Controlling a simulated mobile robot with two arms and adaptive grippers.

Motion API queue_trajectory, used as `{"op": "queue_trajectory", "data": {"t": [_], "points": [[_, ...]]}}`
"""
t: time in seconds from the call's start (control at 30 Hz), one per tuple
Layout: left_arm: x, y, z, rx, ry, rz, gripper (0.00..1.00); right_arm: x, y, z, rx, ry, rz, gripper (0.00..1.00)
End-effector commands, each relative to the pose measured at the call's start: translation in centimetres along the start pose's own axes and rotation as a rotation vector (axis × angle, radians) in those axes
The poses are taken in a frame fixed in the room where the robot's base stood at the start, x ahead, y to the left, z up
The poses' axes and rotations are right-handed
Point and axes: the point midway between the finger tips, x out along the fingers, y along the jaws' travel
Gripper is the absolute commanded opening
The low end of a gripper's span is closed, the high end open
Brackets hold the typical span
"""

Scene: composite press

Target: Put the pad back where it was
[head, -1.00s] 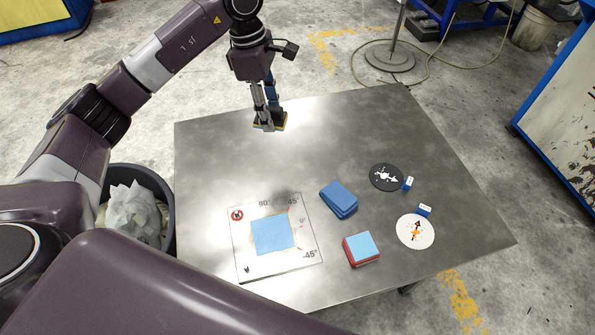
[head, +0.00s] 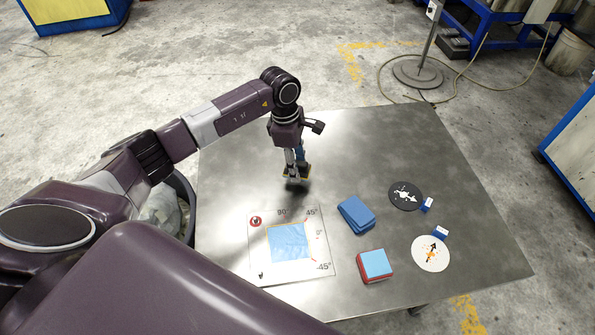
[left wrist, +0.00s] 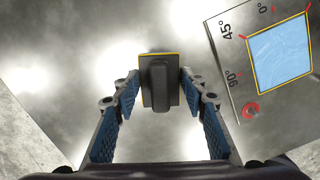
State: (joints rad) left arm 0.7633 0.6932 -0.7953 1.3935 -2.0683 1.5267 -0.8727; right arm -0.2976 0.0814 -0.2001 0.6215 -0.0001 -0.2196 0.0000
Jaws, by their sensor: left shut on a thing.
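The pad (head: 307,170) is a dark block with a yellow edge, held by my left gripper (head: 296,165) over the back left part of the table. In the left wrist view the pad (left wrist: 146,97) has a raised dark grip along its middle, and it sits between the fingertips of my left gripper (left wrist: 160,88). The gripper is shut on it. Whether the pad touches the tabletop is hard to tell; a dark shadow lies just below it. My right gripper is not in view.
A white angle sheet (head: 258,268) with a light blue ply (head: 290,242) lies in front of the pad. Blue blocks (head: 356,214), a red-and-blue stack (head: 375,264), a black disc (head: 404,194) and a white disc (head: 424,258) lie to the right. The metal table (head: 350,140) is bare behind them.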

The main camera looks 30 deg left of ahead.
Motion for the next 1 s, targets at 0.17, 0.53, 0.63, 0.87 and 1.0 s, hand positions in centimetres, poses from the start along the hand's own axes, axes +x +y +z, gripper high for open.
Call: {"op": "queue_trajectory", "data": {"t": [0.17,0.53,0.63,0.87,1.0], "points": [[2.8,-0.1,-0.4,-0.001,0.000,-0.004,0.12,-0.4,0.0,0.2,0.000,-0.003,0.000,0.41],[3.7,-0.1,-0.5,0.001,0.000,-0.001,0.12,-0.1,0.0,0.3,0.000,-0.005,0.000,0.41],[3.7,-0.1,-0.6,0.001,0.001,-0.001,0.42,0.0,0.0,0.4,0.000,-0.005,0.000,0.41],[3.7,-0.1,-0.6,0.001,0.000,-0.002,0.57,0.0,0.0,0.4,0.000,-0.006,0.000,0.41],[3.7,-0.1,-0.5,0.001,0.000,-0.002,0.57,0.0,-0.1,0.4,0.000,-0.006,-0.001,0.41]]}}
